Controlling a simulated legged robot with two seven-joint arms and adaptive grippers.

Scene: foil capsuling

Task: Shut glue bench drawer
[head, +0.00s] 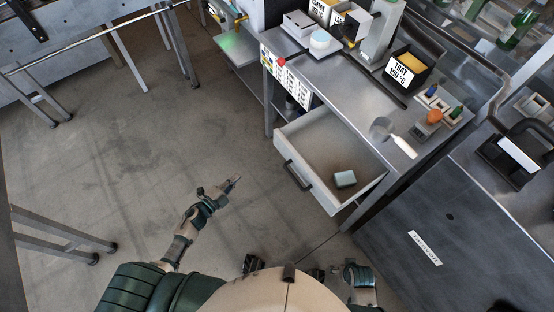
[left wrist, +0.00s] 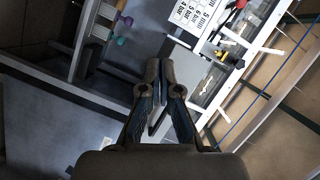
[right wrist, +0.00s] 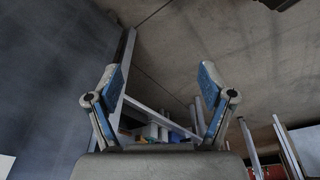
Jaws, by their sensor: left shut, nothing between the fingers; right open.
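The glue bench drawer (head: 318,195) is pulled well out from the front of the grey bench (head: 340,85) in the head view. Its dark bar handle (head: 298,175) is on the front panel, facing my left side. My right gripper (right wrist: 158,78) is open and empty in the right wrist view. I cannot make out its fingers in the head view.
On the bench stand a black tray box (head: 407,69), an orange item (head: 434,116) and small bottles. A dark panel (head: 440,225) is at the right. The floor (head: 110,160) left of the drawer is clear.

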